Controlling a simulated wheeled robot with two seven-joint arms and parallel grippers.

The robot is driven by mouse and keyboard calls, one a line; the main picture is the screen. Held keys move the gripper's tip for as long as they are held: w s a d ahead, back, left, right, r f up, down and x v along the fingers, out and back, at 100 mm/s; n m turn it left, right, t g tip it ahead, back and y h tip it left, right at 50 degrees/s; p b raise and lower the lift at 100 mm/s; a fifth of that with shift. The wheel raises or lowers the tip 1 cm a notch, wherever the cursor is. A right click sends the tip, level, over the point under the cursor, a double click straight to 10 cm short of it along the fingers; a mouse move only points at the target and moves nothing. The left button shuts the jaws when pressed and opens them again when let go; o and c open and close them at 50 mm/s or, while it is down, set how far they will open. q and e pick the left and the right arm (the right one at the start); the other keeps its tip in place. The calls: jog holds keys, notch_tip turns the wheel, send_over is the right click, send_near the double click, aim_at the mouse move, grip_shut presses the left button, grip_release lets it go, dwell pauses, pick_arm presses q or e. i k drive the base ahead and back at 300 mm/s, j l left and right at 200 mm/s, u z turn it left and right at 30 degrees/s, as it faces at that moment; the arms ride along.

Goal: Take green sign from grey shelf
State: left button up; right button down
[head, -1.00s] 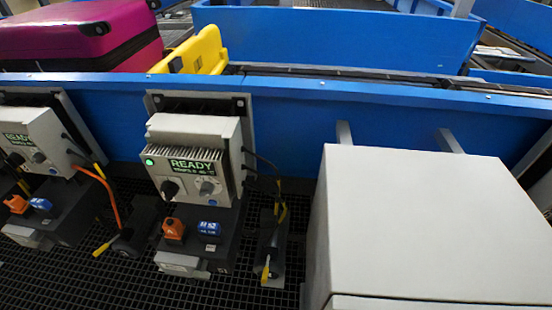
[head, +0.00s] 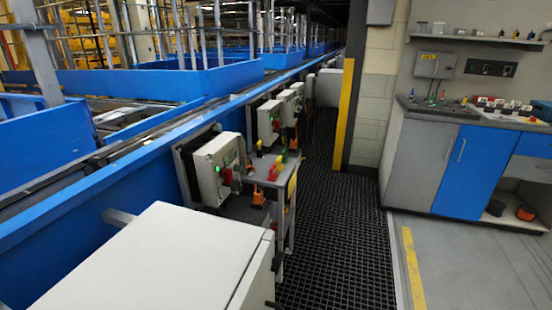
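A grey stand with a flat top (head: 245,181) is beside the blue conveyor wall, near the middle of the head view. Several small coloured items are on it, including a red one (head: 273,173) and a small green one (head: 285,157). They are too small for me to tell whether one is a green sign. A grey wall shelf (head: 478,41) with small items on it is at the upper right, and I make out no green sign there. Neither of my grippers is in view.
A large white cabinet (head: 150,262) fills the lower left beside the blue conveyor wall (head: 90,212). A dark grated walkway (head: 335,235) runs clear along the middle. A grey workbench with a blue door (head: 460,172) stands at the right.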

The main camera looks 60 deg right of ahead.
aim_at(284, 153)
jog(key=z, duration=0.4)
jog(key=j+z, duration=0.15)
jog(key=z, duration=0.3)
jog(key=j+z, duration=0.1)
jog(key=z, duration=0.3)
jog(key=j+z, duration=0.1)
jog(key=z, duration=0.35)
jog(key=j+z, duration=0.1)
jog(key=z, duration=0.3)
jog(key=l, duration=0.45)
jog(key=i+l+u, duration=0.1)
jog(key=i+l, duration=0.35)
jog(key=l, duration=0.25)
jog(key=i+l+u, duration=0.15)
jog(key=l, duration=0.2)
jog(key=i+l+u, duration=0.1)
jog(key=i+l, duration=0.15)
jog(key=i+l+u, duration=0.15)
jog(key=i+l, duration=0.3)
jog(key=i, duration=0.25)
jog(key=i+l+u, duration=0.15)
jog(key=i+l, duration=0.4)
jog(key=i, duration=0.15)
